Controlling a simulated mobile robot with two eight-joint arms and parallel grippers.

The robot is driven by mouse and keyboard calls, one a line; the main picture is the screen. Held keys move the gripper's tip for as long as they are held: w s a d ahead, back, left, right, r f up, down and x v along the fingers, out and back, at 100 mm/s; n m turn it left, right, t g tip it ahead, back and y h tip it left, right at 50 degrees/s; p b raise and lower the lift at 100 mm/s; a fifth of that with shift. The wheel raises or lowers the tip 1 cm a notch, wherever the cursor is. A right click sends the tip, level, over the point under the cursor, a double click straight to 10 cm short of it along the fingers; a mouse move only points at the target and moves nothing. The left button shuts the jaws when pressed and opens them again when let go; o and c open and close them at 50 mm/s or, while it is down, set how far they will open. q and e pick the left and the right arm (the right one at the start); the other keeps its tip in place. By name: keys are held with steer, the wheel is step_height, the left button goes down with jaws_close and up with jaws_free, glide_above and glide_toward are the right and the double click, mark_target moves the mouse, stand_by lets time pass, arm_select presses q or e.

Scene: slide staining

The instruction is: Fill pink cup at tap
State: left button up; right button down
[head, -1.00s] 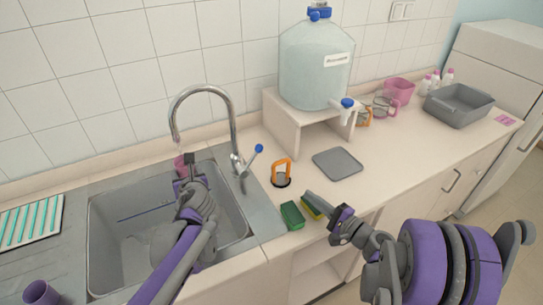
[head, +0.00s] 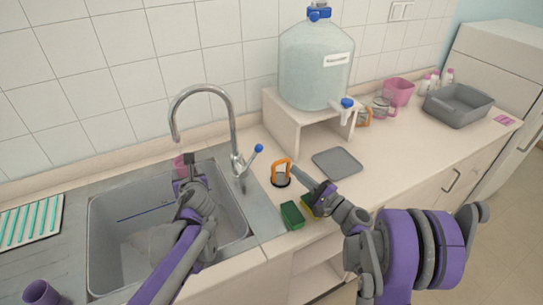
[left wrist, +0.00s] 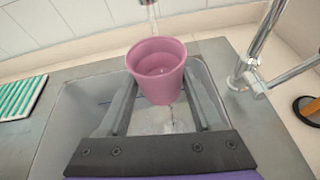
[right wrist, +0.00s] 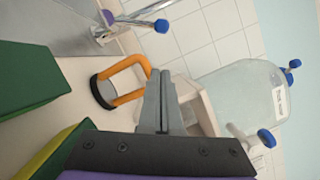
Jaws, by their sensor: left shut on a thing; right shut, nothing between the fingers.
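The pink cup (head: 178,162) is upright under the spout of the curved metal tap (head: 233,120), over the sink. My left gripper (head: 187,156) is shut on the cup; the left wrist view shows the cup (left wrist: 160,70) between its fingers. A pale narrow strip shows between spout and cup there; I cannot tell whether it is running water, nor the cup's fill level. The tap's lever with blue knob (head: 258,148) points right and up. My right gripper (head: 297,174) is shut and empty by the orange-handled item, right of the tap; its closed fingers (right wrist: 163,78) show in the right wrist view.
The orange-handled item (head: 282,171) stands between my right gripper and the tap. Green (head: 292,214) and yellow blocks lie at the counter's front edge. A grey plate (head: 338,163) and a large water bottle (head: 314,65) on a stand are to the right.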

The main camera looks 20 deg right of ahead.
mark_target(274, 166)
steer(key=x, duration=0.3)
steer(key=a+x, duration=0.1)
steer(key=x, duration=0.2)
steer(key=s+x, duration=0.1)
steer(key=x, duration=0.2)
steer(key=shift+a+r, duration=0.3)
steer(key=shift+r, duration=0.1)
steer(key=shift+w+a+r, duration=0.2)
steer(key=shift+a+r, duration=0.05)
steer(key=shift+a, duration=0.15)
steer(key=shift+a+r, duration=0.1)
